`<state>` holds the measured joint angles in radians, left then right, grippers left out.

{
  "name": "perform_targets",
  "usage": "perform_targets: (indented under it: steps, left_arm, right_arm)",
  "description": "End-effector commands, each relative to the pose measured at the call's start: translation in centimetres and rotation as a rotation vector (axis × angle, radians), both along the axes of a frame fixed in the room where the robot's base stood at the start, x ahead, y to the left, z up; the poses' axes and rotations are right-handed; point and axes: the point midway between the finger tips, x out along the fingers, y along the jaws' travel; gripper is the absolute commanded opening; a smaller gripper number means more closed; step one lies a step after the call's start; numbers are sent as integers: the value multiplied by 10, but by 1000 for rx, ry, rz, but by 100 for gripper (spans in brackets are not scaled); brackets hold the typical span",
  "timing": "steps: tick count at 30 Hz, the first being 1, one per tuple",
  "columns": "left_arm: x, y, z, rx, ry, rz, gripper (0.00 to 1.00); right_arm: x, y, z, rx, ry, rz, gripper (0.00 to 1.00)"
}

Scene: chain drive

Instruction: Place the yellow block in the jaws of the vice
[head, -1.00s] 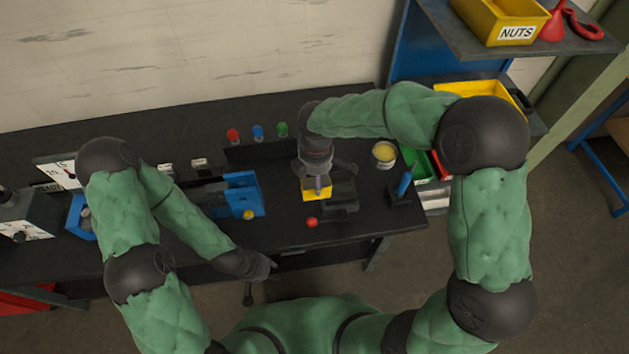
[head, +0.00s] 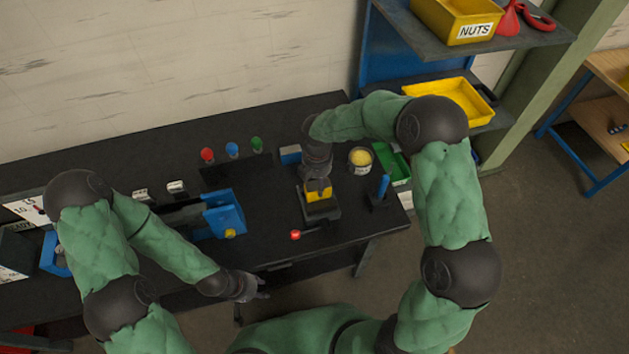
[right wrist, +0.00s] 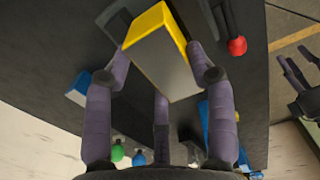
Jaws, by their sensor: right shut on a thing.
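The yellow block (head: 317,194) is held by my right gripper (head: 318,182). In the right wrist view, the block (right wrist: 163,58) shows a yellow edge and a greyish face, with fingers of the right gripper (right wrist: 165,72) on both sides. A dark vice (head: 322,212), with a red-balled handle (head: 295,234), lies directly below the block in the head view. The block hides part of it, and I cannot tell whether the block is above or between its jaws. My left gripper (head: 256,288) is open and empty near the bench's front edge.
A blue fixture (head: 224,213) stands left of the vice. A tin with yellow contents (head: 361,159) and a blue-handled tool (head: 383,187) stand to the right. Bare bench top (head: 270,225) lies between the fixture and vice.

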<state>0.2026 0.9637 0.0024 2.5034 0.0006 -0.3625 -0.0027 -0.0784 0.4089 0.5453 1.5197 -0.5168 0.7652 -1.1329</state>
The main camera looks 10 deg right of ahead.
Motion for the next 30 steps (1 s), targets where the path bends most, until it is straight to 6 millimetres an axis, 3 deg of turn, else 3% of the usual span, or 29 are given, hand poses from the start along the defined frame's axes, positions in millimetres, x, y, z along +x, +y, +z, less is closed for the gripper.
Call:
perform_targets:
  steps: [8, 21, 22, 24, 30]
  left_arm:
    - [0, 0, -2, 0, 0, 0, 40]
    - [0, 0, -4, 0, 0, 0, 40]
    - [0, 0, -4, 0, 0, 0, 40]
    - [0, 0, -3, 0, 0, 0, 40]
    - [0, 0, -3, 0, 0, 0, 40]
  right_arm:
    - [3, -3, -29, 0, -5, -2, 0]
    - [4, -2, -34, 0, -6, -1, 0]
    - [1, -2, -36, 0, 0, 0, 64]
    - [1, -2, -36, 0, 0, 0, 79]
    - [1, -2, -36, 0, 0, 0, 79]
